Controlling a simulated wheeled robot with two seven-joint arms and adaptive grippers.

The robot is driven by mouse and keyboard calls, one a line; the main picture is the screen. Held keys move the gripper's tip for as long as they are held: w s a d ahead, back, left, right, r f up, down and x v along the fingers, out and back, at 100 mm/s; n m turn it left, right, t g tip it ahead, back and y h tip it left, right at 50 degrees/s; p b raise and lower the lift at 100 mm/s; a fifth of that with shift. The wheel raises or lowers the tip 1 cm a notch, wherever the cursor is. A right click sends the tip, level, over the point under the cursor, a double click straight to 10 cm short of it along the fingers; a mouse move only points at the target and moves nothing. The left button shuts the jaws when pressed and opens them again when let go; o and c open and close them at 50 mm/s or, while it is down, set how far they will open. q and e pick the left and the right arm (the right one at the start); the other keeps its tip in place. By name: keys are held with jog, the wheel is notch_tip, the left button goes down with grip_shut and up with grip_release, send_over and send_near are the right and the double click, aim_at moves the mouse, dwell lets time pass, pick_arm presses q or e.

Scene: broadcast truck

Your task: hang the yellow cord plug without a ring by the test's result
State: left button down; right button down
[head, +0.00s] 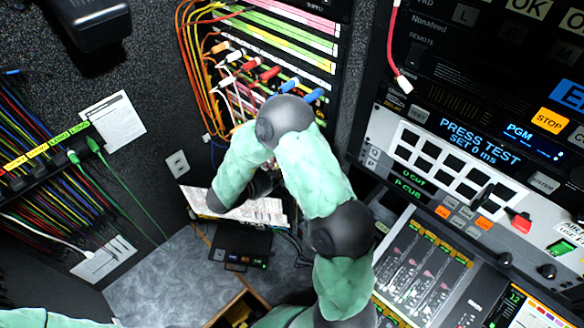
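Orange and yellow cords (188,62) loop out on the left of the patch bay (292,38). Several plugs sit in its lower part: orange, white, red (269,73) and blue (313,95). I cannot tell which yellow cord plug lacks a ring. The tester display (482,140) reads "PRESS TEST, SET 0 ms"; no result shows on it. My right arm rises through the middle and bends down to the left over the papers; its dark end (222,200) is partly hidden, and the fingers cannot be made out. Only a bit of my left arm shows at the bottom left.
A cord rack (42,165) with yellow and green labels holds many coloured cords at the left. A red-and-white plug (402,82) hangs at the top right. A black box (240,243) lies below the papers (262,211). A mixing console (425,280) fills the lower right.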

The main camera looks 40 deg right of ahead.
jog(key=shift+s+a+p, duration=0.15)
jog(key=shift+a+p, duration=0.2)
jog(key=shift+a, duration=1.15)
dwell(1.6)
jog(key=shift+a, duration=0.1)
jog(key=shift+s+a+p, duration=0.15)
jog(key=shift+a+p, duration=0.45)
jog(key=shift+a, duration=1.05)
jog(key=shift+a, duration=0.1)
jog(key=shift+a+r, duration=0.1)
jog(key=shift+a, duration=1.35)
